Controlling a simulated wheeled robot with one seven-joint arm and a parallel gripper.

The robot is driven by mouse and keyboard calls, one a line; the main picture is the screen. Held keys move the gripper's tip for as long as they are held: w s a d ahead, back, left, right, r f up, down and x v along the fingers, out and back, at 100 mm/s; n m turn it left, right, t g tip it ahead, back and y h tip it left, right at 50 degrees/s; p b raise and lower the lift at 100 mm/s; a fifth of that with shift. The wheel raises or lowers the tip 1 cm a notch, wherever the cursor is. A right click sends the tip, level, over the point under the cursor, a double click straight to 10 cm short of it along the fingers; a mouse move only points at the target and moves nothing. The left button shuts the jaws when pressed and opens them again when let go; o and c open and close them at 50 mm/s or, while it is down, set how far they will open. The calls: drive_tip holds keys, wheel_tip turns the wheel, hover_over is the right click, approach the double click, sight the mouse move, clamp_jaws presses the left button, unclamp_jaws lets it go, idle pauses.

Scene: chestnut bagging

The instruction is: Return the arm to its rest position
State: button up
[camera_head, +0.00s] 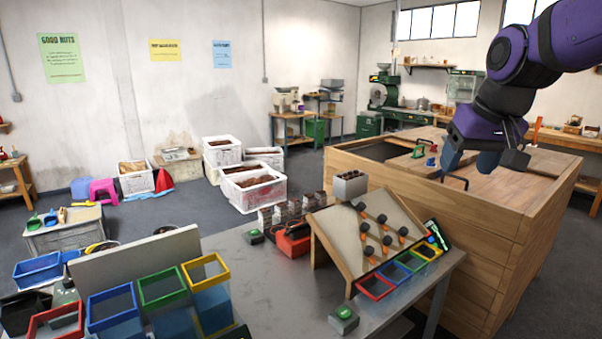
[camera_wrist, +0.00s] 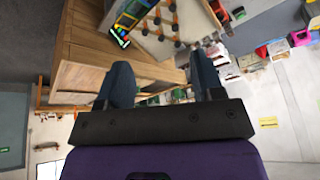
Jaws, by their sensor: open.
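My purple arm reaches in from the top right of the head view. My gripper (camera_head: 484,164) hangs above the large wooden bin (camera_head: 440,215), near its top boards. In the wrist view my gripper (camera_wrist: 160,85) shows two dark blue fingers set wide apart, with nothing between them. The wooden bin also shows in the wrist view (camera_wrist: 85,45), behind the left finger. I cannot tell the exact gap between the fingers and the bin's top.
A grey table (camera_head: 290,290) holds a sloped sorting board (camera_head: 350,225) and several colored frames. A small green-handled tool (camera_head: 420,150) lies on the bin top. White crates (camera_head: 255,187) stand on the floor at centre. Floor left of the crates is partly clear.

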drive_tip(key=s+d+f, duration=0.1)
drive_tip(key=s+f, duration=0.1)
drive_tip(key=s, duration=0.7)
drive_tip(key=s+d+f, duration=0.1)
drive_tip(key=s, duration=0.9)
drive_tip(key=shift+f+t+h, duration=0.3)
drive_tip(key=shift+f, duration=0.1)
